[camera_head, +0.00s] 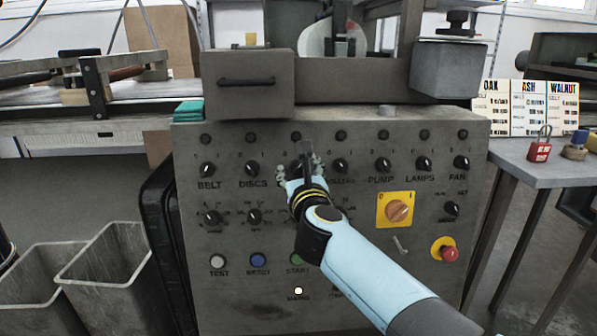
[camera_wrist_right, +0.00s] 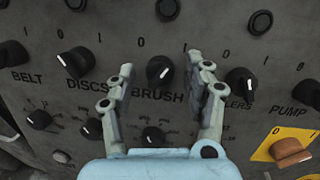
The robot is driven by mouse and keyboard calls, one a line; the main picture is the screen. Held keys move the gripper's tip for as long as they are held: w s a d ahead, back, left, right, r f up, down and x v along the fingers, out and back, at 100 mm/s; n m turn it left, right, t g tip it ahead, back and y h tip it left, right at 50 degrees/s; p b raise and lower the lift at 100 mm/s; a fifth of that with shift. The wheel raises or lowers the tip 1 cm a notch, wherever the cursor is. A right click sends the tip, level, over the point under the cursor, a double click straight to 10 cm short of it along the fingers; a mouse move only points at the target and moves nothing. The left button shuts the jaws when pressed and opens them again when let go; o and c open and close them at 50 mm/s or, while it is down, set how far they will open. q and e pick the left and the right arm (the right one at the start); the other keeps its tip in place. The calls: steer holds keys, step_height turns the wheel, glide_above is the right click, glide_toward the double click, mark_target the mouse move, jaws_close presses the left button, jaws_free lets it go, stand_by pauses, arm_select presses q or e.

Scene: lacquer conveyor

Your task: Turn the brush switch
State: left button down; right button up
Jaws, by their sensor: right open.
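The brush switch (camera_wrist_right: 160,70) is a round black knob with a pale mark, above the word BRUSH in the right wrist view. It sits between the two fingertips of my right gripper (camera_wrist_right: 161,64), with a gap visible on each side. The gripper is open and holds nothing. In the head view my right gripper (camera_head: 300,167) is in front of the grey control panel (camera_head: 235,290) and mostly hides the switch and its label. Whether the fingertips reach past the knob's face cannot be told. My left gripper is not in view.
The discs switch (camera_wrist_right: 76,62) is left of the gripper, and the rollers switch (camera_wrist_right: 240,84) is close to its right finger. Below are smaller knobs (camera_wrist_right: 153,137). A yellow-plated orange rotary switch (camera_head: 398,210) and a red stop button (camera_head: 449,254) are further right.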

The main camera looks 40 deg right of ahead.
steer(key=c, duration=1)
jaws_close()
steer(key=shift+r+n+y+p, duration=0.2)
steer(key=shift+n+y+p, duration=0.1)
steer(key=shift+n+p, duration=0.65)
steer(key=n+y+p, duration=0.1)
steer(key=n+p, duration=0.3)
steer(key=p, duration=0.1)
steer(key=n+y+p, duration=0.1)
steer(key=n+p, duration=0.3)
steer(key=p, duration=0.1)
steer(key=shift+r+n+p, duration=0.15)
steer(key=shift+n+p, duration=0.15)
steer(key=shift+n, duration=0.05)
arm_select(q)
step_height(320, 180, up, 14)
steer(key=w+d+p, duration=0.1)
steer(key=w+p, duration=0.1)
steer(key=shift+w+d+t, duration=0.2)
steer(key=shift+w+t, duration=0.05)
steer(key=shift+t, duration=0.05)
arm_select(e)
steer(key=shift+f+n+g, duration=0.25)
steer(key=shift+n+g, duration=0.15)
steer(key=shift+n, duration=0.8)
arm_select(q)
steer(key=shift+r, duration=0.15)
arm_select(e)
steer(key=o, duration=1)
jaws_free()
